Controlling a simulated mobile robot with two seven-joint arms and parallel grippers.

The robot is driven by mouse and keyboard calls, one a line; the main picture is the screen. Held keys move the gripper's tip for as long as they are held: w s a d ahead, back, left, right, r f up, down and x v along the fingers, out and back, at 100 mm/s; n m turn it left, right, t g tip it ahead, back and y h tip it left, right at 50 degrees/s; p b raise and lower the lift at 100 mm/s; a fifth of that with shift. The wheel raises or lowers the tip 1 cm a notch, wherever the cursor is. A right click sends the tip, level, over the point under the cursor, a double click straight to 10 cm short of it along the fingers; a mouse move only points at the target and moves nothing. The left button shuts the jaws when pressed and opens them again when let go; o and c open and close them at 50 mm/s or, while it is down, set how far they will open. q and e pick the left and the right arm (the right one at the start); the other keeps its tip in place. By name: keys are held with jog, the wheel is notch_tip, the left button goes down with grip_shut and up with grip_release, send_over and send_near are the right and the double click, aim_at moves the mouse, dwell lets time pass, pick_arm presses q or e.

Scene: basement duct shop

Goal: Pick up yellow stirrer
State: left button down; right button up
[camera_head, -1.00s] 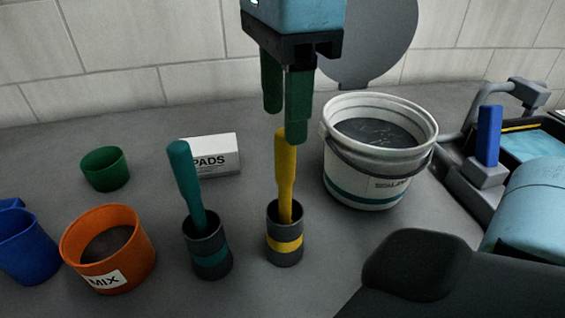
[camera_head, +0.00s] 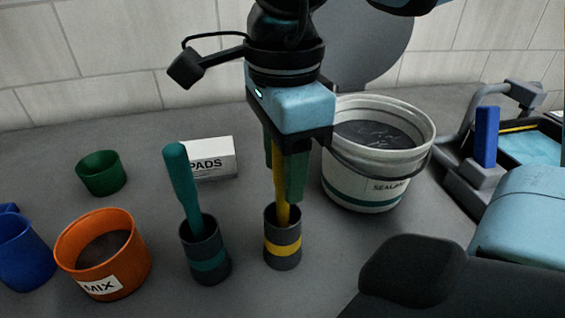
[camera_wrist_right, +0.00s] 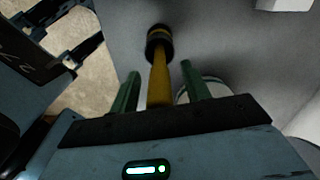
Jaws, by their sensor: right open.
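The yellow stirrer (camera_head: 281,190) stands upright in a dark grey holder with a yellow band (camera_head: 283,262). My right gripper (camera_head: 284,180) is over it, pointing down, with its green fingers open around the stirrer's upper part. The gripper body hides the stirrer's top. In the right wrist view the yellow stirrer (camera_wrist_right: 158,82) lies between the two green fingers (camera_wrist_right: 162,82), with gaps on both sides. The fingers sit above the holder's rim. My left gripper is not in view.
A teal stirrer (camera_head: 181,185) in its own holder (camera_head: 205,255) stands close on the left. A white sealant bucket (camera_head: 360,190) stands close on the right. An orange MIX tub (camera_head: 130,262), green cup (camera_head: 101,173) and PADS box (camera_head: 212,158) are further left.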

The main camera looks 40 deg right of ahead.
grip_shut()
jog(key=shift+r, duration=0.1)
